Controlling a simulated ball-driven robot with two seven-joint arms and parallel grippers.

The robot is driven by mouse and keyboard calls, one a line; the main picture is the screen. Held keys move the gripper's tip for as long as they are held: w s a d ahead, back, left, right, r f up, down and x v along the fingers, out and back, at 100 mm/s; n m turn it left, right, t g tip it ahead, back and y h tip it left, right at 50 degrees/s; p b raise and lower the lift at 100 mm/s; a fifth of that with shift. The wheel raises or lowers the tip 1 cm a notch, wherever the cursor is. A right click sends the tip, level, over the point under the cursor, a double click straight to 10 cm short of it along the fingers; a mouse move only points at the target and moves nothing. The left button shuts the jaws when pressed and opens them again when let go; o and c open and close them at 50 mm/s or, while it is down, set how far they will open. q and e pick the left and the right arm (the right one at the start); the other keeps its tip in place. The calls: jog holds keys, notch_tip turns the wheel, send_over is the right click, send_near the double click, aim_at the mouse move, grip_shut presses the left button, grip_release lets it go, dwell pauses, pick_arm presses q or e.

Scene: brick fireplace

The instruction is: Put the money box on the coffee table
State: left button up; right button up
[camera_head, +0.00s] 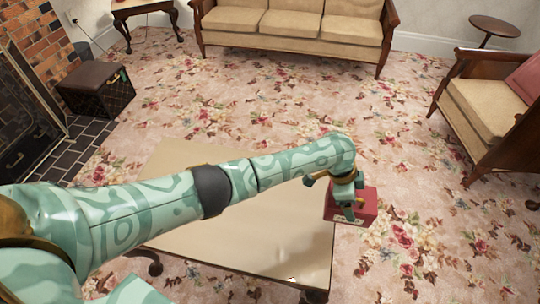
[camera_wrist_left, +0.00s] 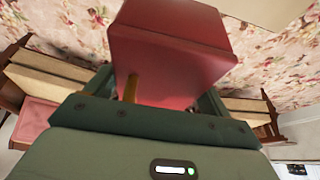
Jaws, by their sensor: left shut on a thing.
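The money box (camera_head: 365,207) is a red box, held at the end of my left arm, just at the right edge of the coffee table (camera_head: 280,245) in the head view. Most of it shows against the carpet, beyond the edge. My left gripper (camera_head: 346,198) is shut on it and hides part of its left side. In the left wrist view the red money box (camera_wrist_left: 170,55) sits between the fingers. The coffee table has a beige top, bare where it shows; my arm covers part of it. My right gripper is not in view.
A beige sofa (camera_head: 290,24) stands at the back, an armchair (camera_head: 487,107) at the right with a small round table (camera_head: 494,27) behind it. A dark box-shaped stool (camera_head: 95,88) stands by the brick fireplace (camera_head: 36,45) at the left. Floral carpet around the table is clear.

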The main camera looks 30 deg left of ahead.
pick_arm(q)
jog(key=s+a+f+b, duration=0.2)
jog(key=a+f, duration=0.2)
jog(key=s+a+f+b, duration=0.2)
jog(key=a+f, duration=0.2)
jog(key=s+a+f+b, duration=0.2)
jog(key=a+f, duration=0.2)
jog(key=shift+a+f, duration=0.35)
jog(key=shift+w+f, duration=0.1)
jog(key=shift+f, duration=0.2)
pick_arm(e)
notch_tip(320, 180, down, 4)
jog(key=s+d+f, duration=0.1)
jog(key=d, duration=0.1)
pick_arm(q)
jog(key=shift+r, duration=0.2)
jog(key=shift+c, duration=0.4)
jog(key=shift+f, duration=0.15)
jog(key=o, duration=1.2)
jog(key=shift+c, duration=0.2)
jog(key=p+v, duration=0.6)
jog(key=v, duration=0.6)
jog(key=shift+r, duration=0.2)
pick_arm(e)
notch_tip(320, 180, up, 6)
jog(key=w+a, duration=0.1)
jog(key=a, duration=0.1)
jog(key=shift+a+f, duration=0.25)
